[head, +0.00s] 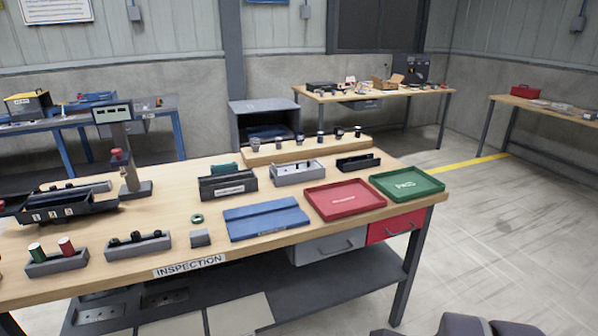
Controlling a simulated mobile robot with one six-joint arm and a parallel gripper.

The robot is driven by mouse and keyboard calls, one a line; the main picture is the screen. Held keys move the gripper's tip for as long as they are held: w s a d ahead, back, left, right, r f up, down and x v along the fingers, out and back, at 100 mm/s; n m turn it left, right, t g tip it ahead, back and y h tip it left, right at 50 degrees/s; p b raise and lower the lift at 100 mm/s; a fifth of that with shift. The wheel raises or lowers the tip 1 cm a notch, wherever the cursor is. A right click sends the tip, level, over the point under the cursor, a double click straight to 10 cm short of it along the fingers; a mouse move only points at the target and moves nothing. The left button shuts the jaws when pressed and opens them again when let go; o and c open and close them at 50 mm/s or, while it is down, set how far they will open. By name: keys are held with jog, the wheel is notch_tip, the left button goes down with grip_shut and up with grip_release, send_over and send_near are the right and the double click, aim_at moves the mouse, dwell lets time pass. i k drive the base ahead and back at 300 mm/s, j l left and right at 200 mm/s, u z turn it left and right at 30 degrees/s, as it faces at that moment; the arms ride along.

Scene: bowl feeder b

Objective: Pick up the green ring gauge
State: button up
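The green ring gauge (197,219) lies flat on the wooden inspection table (120,208), left of the blue mat (266,219) and behind a small grey block (200,238). Its hole faces up and nothing touches it. My gripper is not in view. Dark rounded parts at the bottom right edge may be mine, but I cannot tell which.
A grey holder (138,246) with dark pieces stands in front of the ring, left of the small block. Another holder (57,264) has green and red plugs. Red (345,200) and green (407,184) trays lie right. A gauge stand (128,170) rises behind. The right floor is clear.

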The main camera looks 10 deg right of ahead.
aim_at(198, 219)
jog(key=i+j+z, duration=0.2)
jog(key=i+j, duration=0.2)
jog(key=j, duration=0.2)
jog(key=i+j+z, duration=0.1)
jog(key=j, duration=0.25)
jog(key=i+j, duration=0.3)
jog(key=i+j+z, duration=0.15)
jog(key=j, duration=0.2)
jog(key=i+j+z, duration=0.1)
jog(key=j, duration=0.25)
jog(key=i+j+z, duration=0.1)
jog(key=i+j, duration=0.15)
jog(key=j, duration=0.15)
